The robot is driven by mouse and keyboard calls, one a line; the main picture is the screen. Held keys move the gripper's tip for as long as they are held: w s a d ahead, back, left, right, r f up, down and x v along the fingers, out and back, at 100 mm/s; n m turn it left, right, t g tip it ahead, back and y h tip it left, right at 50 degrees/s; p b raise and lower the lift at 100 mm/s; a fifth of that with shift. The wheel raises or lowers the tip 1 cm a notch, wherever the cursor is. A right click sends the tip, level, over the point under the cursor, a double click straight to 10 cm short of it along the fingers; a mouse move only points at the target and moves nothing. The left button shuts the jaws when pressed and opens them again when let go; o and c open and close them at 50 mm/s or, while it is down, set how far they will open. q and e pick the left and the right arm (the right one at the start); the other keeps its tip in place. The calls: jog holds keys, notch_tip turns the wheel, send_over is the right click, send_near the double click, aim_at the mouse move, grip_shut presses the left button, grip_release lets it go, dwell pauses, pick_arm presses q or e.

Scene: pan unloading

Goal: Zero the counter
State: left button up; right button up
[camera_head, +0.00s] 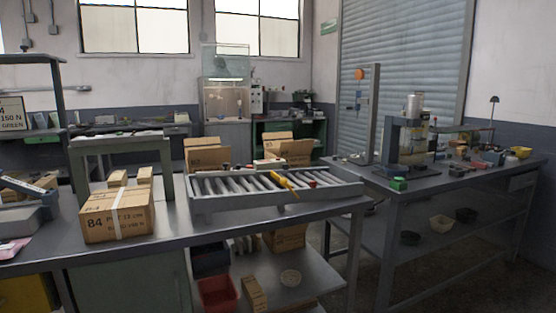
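I cannot make out a counter with a readable display in the head view. On the near bench (160,243) stands a grey roller conveyor (240,200), with a yellow tool (287,184) lying across its rollers. A small pale item with a red part (268,164) sits at the conveyor's back edge; it is too small to identify. On the right bench (440,190) stand a press-like device (408,140) and a small green block (398,184). Neither of my grippers is in view.
A taped cardboard box marked 84 (101,218) stands on the near bench, left of the conveyor. Open cartons (208,157) stand behind the conveyor. Below is a shelf with a red bin (217,293). A floor gap separates the near and right benches.

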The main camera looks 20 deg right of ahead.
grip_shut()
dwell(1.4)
